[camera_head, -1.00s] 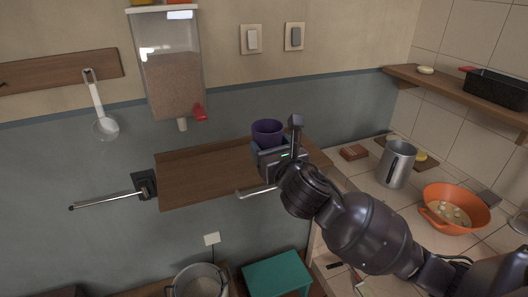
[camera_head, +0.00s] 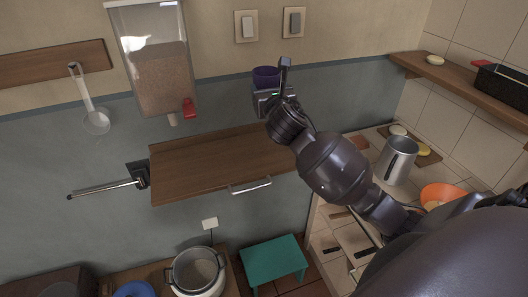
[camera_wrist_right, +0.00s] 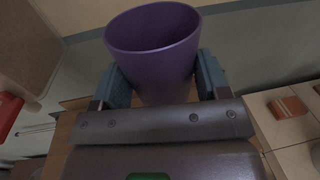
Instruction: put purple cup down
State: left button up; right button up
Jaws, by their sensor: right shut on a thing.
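The purple cup (camera_head: 266,76) is upright in my right gripper (camera_head: 271,88), near the wall and above the far right part of the wooden shelf in the head view. In the right wrist view the cup (camera_wrist_right: 155,48) sits between the two blue-grey fingers of the right gripper (camera_wrist_right: 162,78), which touch its sides. Its open rim faces up and its inside looks empty. The wooden shelf (camera_head: 205,165) has a bare top and a metal handle at its front edge. My left gripper is not in view.
A grain dispenser (camera_head: 152,70) with a red tap hangs left of the cup. A metal jug (camera_head: 397,160) and an orange bowl (camera_head: 440,194) stand on the tiled counter at right. A pot (camera_head: 198,270) and a teal stool (camera_head: 272,260) are below.

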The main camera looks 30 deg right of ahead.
notch_tip(320, 180, down, 15)
jog(key=shift+r+b, duration=0.1)
jog(key=shift+b, duration=1.15)
notch_tip(320, 180, down, 4)
jog(key=shift+a+f+b, duration=0.1)
jog(key=shift+f+b, duration=0.05)
jog(key=shift+b, duration=0.45)
jog(key=o, duration=1.1)
jog(key=shift+f, duration=0.1)
jog(key=shift+o, duration=0.2)
